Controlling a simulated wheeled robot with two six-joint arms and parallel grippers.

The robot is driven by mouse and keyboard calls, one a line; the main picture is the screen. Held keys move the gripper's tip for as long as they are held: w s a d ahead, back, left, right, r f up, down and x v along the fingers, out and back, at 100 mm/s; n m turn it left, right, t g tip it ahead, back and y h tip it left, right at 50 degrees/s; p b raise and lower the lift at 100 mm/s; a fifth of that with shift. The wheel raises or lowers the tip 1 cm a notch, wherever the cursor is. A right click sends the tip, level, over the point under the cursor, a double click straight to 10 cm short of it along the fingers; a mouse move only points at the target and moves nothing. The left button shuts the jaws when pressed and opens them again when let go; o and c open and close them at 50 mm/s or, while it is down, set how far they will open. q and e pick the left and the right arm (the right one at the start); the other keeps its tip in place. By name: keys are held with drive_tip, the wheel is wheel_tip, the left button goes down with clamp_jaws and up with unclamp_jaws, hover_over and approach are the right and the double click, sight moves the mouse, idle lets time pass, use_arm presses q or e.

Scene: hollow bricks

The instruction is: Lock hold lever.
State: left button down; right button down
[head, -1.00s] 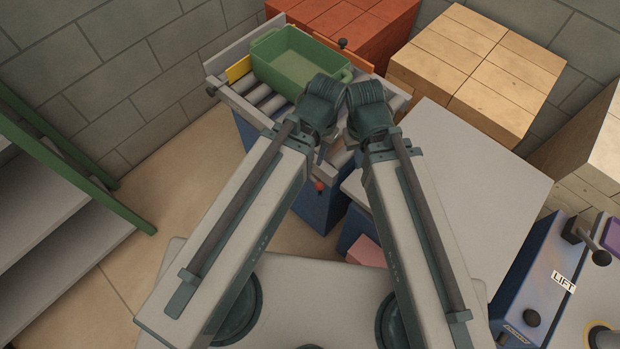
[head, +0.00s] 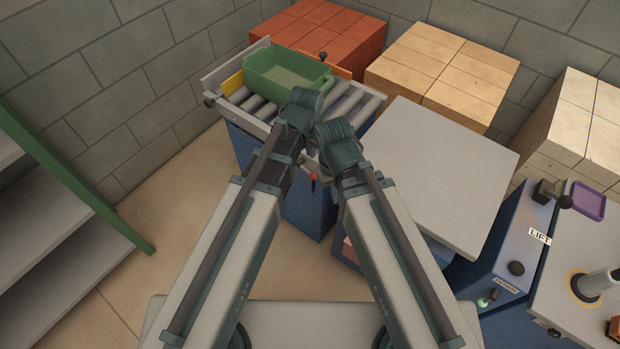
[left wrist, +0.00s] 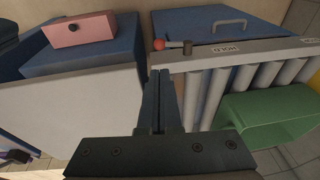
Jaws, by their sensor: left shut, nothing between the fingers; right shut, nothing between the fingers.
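The hold lever (left wrist: 172,44) is a short dark bar with a red knob, on the near rail of the roller conveyor beside an upside-down HOLD label (left wrist: 222,49). It lies roughly along the rail in the left wrist view. Its red knob also shows in the head view (head: 313,177), just below my wrists. My left gripper (left wrist: 160,75) is shut and empty, its tips close below the knob in the left wrist view; contact is not visible. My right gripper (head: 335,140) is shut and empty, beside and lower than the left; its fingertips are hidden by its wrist.
A green tote (head: 290,72) sits on the conveyor rollers (head: 352,103). Red bricks (head: 330,30) and tan bricks (head: 440,65) stand behind. A grey tabletop (head: 440,175) and a blue LIFT panel (head: 510,240) lie right. Green-edged steps (head: 60,210) stand left.

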sight(313, 174)
use_arm(q)
drive_tip(key=shift+f, duration=0.1)
drive_tip(key=b+x, duration=1.3)
drive_tip(key=x, duration=0.1)
drive_tip(key=shift+b, duration=0.4)
drive_tip(key=shift+a, duration=0.1)
